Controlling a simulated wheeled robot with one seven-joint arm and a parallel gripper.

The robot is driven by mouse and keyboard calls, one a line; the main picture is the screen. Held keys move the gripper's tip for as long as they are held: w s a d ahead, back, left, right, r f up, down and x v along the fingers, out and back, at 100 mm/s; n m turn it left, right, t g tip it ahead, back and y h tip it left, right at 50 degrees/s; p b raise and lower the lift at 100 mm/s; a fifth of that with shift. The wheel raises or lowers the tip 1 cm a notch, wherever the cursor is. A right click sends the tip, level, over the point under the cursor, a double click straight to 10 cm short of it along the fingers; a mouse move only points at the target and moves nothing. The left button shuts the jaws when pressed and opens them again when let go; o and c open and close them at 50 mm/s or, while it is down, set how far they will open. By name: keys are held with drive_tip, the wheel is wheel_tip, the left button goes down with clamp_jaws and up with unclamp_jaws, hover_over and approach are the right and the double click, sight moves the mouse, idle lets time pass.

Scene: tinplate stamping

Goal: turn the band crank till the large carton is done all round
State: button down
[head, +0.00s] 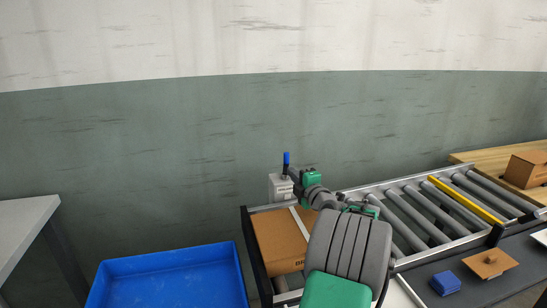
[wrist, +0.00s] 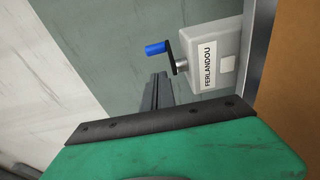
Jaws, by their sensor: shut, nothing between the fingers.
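The band crank shows in the head view as an upright blue handle (head: 286,158) on a pale grey box (head: 280,188) at the far end of the conveyor. In the wrist view the blue handle (wrist: 155,48) sits on a dark crank arm, beside the box labelled FERLANDOU (wrist: 213,55). The large carton (head: 275,243) lies on the conveyor's left end, with a pale strip across its top; my arm hides its right part. The carton's brown side shows in the wrist view (wrist: 296,95). My gripper (wrist: 160,77) is shut and empty, just short of the crank, apart from the handle.
A blue bin (head: 170,278) stands left of the conveyor. A roller conveyor (head: 425,212) with a yellow bar (head: 465,199) runs right. A smaller carton (head: 527,169) is on a wooden table. A blue block (head: 445,283) and a brown plate (head: 490,263) lie on the dark surface.

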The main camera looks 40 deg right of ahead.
sight(286, 165)
drive_tip(key=x, duration=0.9)
drive_tip(key=shift+w+d+r+p, duration=0.25)
drive_tip(key=shift+w+d+p, duration=0.05)
drive_tip(key=shift+d+p, duration=0.1)
